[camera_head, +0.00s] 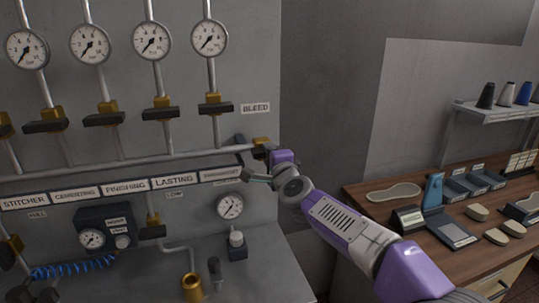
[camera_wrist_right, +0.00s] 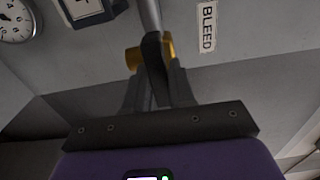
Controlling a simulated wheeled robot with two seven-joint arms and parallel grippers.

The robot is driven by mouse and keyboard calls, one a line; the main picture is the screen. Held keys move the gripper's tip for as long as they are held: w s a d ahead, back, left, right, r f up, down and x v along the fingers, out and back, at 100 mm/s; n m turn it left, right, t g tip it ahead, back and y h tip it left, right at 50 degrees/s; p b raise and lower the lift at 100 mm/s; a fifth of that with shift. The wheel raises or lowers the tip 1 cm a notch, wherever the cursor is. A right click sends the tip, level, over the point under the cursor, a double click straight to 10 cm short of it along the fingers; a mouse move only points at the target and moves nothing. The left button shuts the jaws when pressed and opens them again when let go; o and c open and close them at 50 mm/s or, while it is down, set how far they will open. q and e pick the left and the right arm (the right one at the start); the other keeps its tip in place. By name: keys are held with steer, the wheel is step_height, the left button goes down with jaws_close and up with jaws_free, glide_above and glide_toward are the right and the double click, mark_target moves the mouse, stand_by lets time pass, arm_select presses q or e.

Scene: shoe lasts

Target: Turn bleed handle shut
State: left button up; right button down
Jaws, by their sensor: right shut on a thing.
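The bleed valve is a brass body (camera_head: 262,142) at the right end of the horizontal pipe, below the BLEED label (camera_head: 255,107). In the right wrist view its brass body (camera_wrist_right: 134,58) shows behind a dark flat handle (camera_wrist_right: 153,58). The handle looks roughly in line with the pipe there. My right gripper (camera_wrist_right: 158,90) is shut on the handle, one finger on each side. In the head view my right gripper (camera_head: 266,157) is at the valve and mostly hides the handle. My left gripper is not in view.
Several gauges (camera_head: 151,41) and dark-handled brass valves (camera_head: 160,108) line the panel to the left. A workbench (camera_head: 375,192) with shoe lasts, trays and tools stands at right. A small gauge (camera_head: 230,206) sits below the pipe.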

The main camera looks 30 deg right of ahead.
steer(key=c, duration=1)
jaws_free()
steer(key=shift+c, duration=0.2)
steer(key=v, duration=0.7)
steer(key=shift+s, duration=0.3)
steer(key=shift+p, duration=0.3)
